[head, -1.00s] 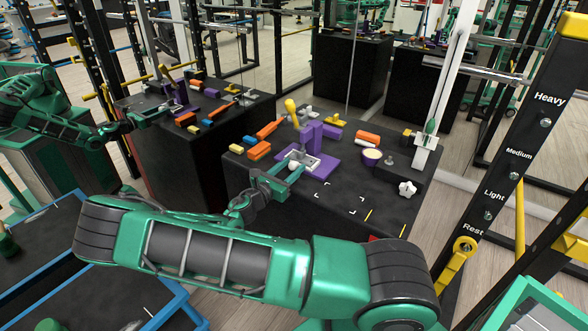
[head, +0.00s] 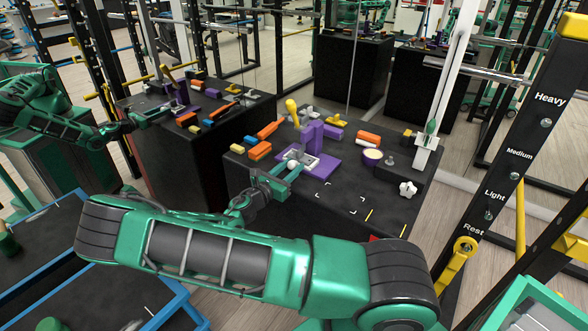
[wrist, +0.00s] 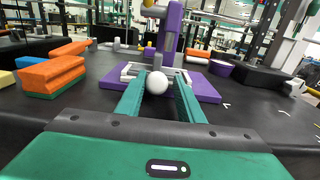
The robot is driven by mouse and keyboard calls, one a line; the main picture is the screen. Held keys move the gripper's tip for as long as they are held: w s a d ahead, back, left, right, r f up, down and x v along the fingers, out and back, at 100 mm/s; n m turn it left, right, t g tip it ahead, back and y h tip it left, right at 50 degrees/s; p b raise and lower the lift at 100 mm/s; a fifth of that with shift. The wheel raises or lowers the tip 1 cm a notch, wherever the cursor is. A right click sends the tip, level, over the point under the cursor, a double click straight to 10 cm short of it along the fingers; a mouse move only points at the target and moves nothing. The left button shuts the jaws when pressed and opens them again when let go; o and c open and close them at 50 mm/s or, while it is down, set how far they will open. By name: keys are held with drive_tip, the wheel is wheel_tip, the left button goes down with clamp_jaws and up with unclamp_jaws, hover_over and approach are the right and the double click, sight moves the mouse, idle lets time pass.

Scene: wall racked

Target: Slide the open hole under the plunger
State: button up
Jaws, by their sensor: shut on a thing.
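A purple press fixture (head: 312,137) stands on the black table, with a yellow-handled plunger (head: 291,106) at its upright. In the wrist view the purple upright (wrist: 172,28) rises beyond my fingers. A pale grey slide plate (head: 308,161) lies low on the purple base (wrist: 200,87), below the plunger. A white ball knob (wrist: 156,83) is at the near end of the slide. My gripper (wrist: 158,88) is shut on this knob, one green finger on each side. The gripper also shows in the head view (head: 288,174). The slide's holes are too small and hidden to tell open from blocked.
Orange blocks (wrist: 52,75) and a yellow block (head: 237,149) lie left of the fixture. A purple cup (head: 371,157), an orange block (head: 368,137) and a white star knob (head: 408,188) are to the right. The table's front middle, with white corner marks, is clear.

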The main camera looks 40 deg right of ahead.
drive_tip(key=shift+w+d+r, duration=0.15)
drive_tip(key=shift+w+r, duration=0.05)
drive_tip(key=shift+w, duration=0.9)
drive_tip(key=o, duration=1.2)
drive_tip(key=shift+c, duration=0.2)
drive_tip(key=v, duration=1.1)
drive_tip(key=shift+a+f, duration=0.15)
drive_tip(key=shift+a, duration=0.35)
drive_tip(key=shift+w, duration=0.15)
